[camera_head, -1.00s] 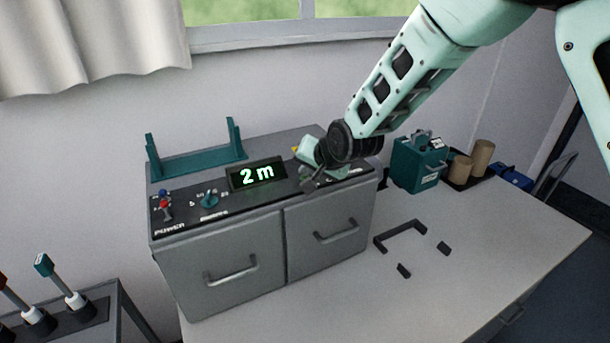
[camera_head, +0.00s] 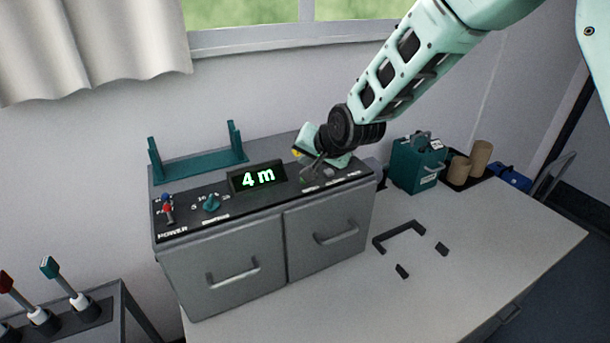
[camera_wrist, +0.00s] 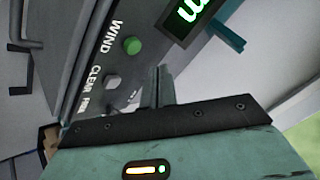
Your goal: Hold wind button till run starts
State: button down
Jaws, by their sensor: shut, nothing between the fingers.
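The control panel on the grey bench unit carries a green round WIND button (camera_wrist: 132,45), with a grey CLEAR button (camera_wrist: 113,82) beside it. The lit display (camera_head: 258,178) reads "4 m" in the head view; part of it shows in the wrist view (camera_wrist: 188,14). My gripper (camera_head: 308,177) is over the right part of the panel, near these buttons. In the wrist view my gripper (camera_wrist: 159,72) is shut and empty, with its fingertips to the lower right of the WIND button. A gap shows there between fingertips and button; depth is hard to judge.
A teal bracket (camera_head: 200,166) stands on top at the back left. A power switch (camera_head: 168,208) and teal knob (camera_head: 211,203) are on the left of the panel. A teal box (camera_head: 416,165) stands right of the unit. Dark pieces (camera_head: 400,232) lie on the bench.

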notch_tip(320, 180, up, 3)
jog(key=shift+f+p, duration=0.15)
jog(key=shift+p, duration=0.35)
dwell(1.1)
